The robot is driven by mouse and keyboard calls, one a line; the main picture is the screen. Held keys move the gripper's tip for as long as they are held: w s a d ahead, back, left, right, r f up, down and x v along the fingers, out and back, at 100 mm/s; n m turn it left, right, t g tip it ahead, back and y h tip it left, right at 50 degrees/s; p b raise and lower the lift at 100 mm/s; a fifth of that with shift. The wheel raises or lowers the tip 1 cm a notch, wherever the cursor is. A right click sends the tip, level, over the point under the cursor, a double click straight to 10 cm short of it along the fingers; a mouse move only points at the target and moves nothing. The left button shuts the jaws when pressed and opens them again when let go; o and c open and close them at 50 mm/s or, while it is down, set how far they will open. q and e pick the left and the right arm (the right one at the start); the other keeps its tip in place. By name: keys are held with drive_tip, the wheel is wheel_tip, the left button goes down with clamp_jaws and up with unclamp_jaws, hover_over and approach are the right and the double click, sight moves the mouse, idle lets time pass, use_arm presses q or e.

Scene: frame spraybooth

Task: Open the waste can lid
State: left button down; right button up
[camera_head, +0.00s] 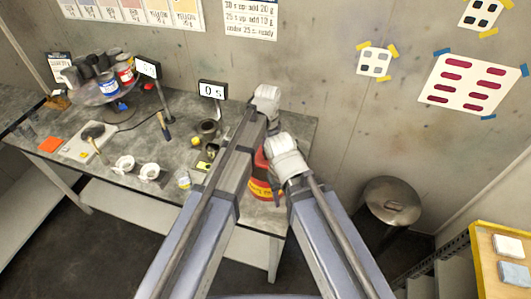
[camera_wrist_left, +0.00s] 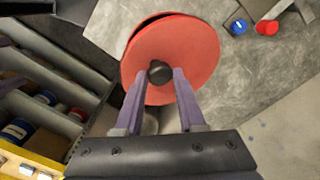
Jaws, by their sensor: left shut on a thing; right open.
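The red waste can (camera_head: 258,187) with a yellow band stands at the right end of the bench, mostly hidden behind my arms in the head view. Its round red lid (camera_wrist_left: 196,48) fills the middle of the left wrist view, with a black knob (camera_wrist_left: 160,72) at its centre. A dark crescent shows along the lid's upper-left edge. My left gripper (camera_wrist_left: 158,76) is shut on the knob, one purple finger on each side. My right gripper (camera_head: 277,193) is open beside the can's right side; its fingers are partly hidden.
The grey bench (camera_head: 215,185) holds white cups (camera_head: 148,172), a scale display (camera_head: 212,90) and a rack of cans (camera_head: 108,86). A round metal stool-like object (camera_head: 392,200) stands right of the bench. A yellow-edged cart (camera_head: 485,262) is at the lower right.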

use_arm(q)
drive_tip(key=w+d+r+p, duration=0.1)
drive_tip(key=w+d, duration=0.1)
drive_tip(key=w, duration=0.4)
drive_tip(key=w+d+r+p, duration=0.1)
drive_tip(key=w+d+r, duration=0.1)
drive_tip(key=w, duration=0.5)
drive_tip(key=shift+w, duration=0.2)
drive_tip(key=shift+p, duration=0.3)
drive_tip(key=c, duration=1.1)
unclamp_jaws()
drive_tip(key=shift+a, duration=0.1)
drive_tip(key=o, duration=0.3)
drive_tip(key=shift+a, duration=0.15)
drive_tip(key=o, duration=0.3)
drive_tip(key=shift+s, duration=0.1)
drive_tip(key=shift+r, duration=0.15)
